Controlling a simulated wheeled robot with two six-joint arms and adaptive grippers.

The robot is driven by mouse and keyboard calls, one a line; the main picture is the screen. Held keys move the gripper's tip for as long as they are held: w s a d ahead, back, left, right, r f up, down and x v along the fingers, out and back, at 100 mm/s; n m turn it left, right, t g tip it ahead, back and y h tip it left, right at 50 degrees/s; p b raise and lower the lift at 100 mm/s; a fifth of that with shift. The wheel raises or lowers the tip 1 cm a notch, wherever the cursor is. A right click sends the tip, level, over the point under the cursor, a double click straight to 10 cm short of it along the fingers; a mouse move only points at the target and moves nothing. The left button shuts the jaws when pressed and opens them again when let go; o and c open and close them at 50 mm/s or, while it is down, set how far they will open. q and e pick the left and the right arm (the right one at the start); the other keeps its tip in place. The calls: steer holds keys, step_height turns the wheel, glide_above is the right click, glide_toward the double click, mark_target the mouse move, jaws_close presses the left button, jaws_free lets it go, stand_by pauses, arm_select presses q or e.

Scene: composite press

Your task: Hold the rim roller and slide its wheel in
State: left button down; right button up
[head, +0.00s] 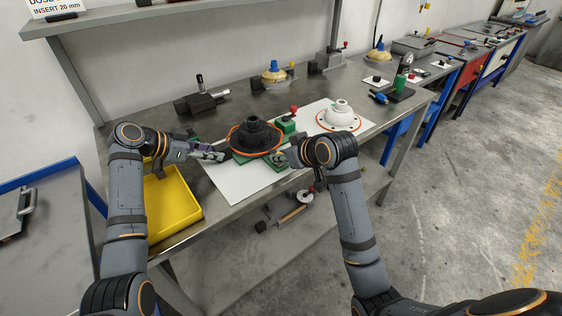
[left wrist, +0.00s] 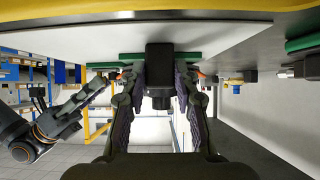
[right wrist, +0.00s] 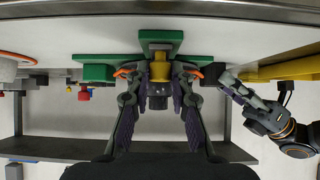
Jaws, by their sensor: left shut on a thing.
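The black mould (head: 257,136) with an orange ring around its rim sits on a green base on the white sheet. My left gripper (head: 222,153) is at its left side. In the left wrist view that gripper (left wrist: 160,82) is shut on a dark block (left wrist: 160,55), which I take for the rim roller's body. My right gripper (head: 283,158) is at the mould's right front. In the right wrist view its open fingers (right wrist: 160,85) stand either side of a yellow round part (right wrist: 160,71), probably the wheel, below a green block (right wrist: 160,38). Contact there is unclear.
A yellow tray (head: 172,205) lies at the bench's front left. A white mould (head: 338,115) stands to the right. A small green block with a red knob (head: 288,122) stands behind my right gripper. Clamps and tools line the bench's back.

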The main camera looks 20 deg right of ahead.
steer(key=o, duration=0.5)
steer(key=shift+v, duration=5.95)
